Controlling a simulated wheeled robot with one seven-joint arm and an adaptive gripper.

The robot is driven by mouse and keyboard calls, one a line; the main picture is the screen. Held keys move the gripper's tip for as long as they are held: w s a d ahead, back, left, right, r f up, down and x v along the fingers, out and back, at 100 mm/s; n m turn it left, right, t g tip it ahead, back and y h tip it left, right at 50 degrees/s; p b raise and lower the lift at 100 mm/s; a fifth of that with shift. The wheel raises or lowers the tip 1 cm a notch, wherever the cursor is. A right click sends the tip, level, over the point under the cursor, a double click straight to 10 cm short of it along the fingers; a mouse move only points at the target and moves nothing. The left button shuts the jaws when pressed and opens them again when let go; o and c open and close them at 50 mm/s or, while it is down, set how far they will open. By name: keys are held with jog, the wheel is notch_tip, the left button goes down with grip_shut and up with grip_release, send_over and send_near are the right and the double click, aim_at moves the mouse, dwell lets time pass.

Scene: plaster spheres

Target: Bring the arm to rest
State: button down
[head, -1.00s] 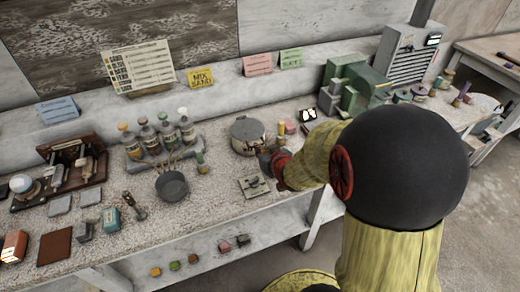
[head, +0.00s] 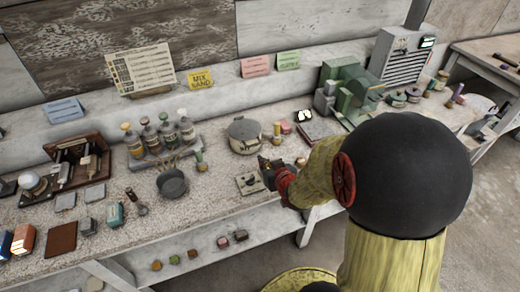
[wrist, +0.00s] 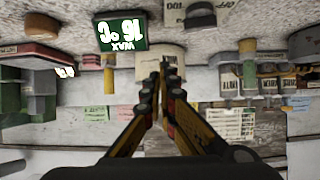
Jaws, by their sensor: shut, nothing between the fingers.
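My gripper (head: 268,167) is at the end of my yellow arm, above the front part of the workbench (head: 130,235) in the head view. Its fingers are shut and hold nothing. In the wrist view my gripper (wrist: 162,66) shows two long fingers meeting near the middle, with the bench scene upside down behind them. A small pale plate with a dark knob (head: 250,184) lies on the bench just left of the gripper. A lidded grey pot (head: 245,135) stands behind the gripper. My arm's black joint and yellow link hide the bench's right front.
A green machine (head: 350,92) and a grey heater unit (head: 402,58) stand at the back right. A rack of several bottles (head: 160,138) and a dark pan (head: 172,184) are left of the pot.

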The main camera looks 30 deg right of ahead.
jog(key=shift+s+a+f, duration=0.15)
jog(key=shift+s+f, duration=0.2)
jog(key=shift+s, duration=0.15)
jog(key=shift+s+a+f, duration=0.1)
jog(key=shift+s+f, duration=0.2)
jog(key=shift+s, duration=0.2)
